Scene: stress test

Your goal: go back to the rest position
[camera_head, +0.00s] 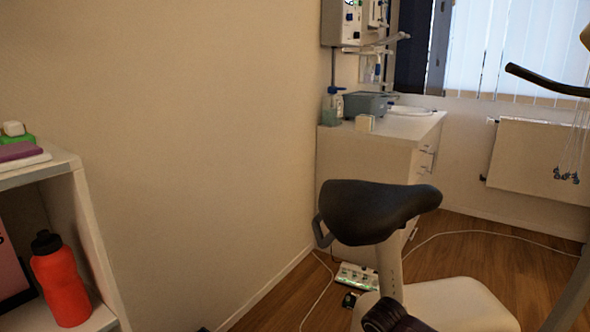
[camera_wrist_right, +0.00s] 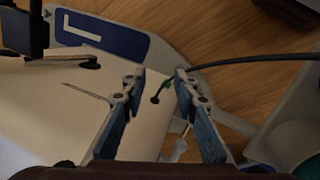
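My right gripper (camera_wrist_right: 159,76) shows in the right wrist view. Its two blue-padded fingers stand apart with a gap between them. I see nothing clamped between the pads. A pale surface lies behind the fingers. My left gripper is in neither view. The head view shows neither gripper.
An exercise bike with a black saddle (camera_head: 365,208) stands close ahead. A shelf (camera_head: 88,225) with a red bottle (camera_head: 62,285) is at left. A white cabinet (camera_head: 365,165) stands behind. A power strip (camera_head: 357,277) and white cables lie on the wooden floor.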

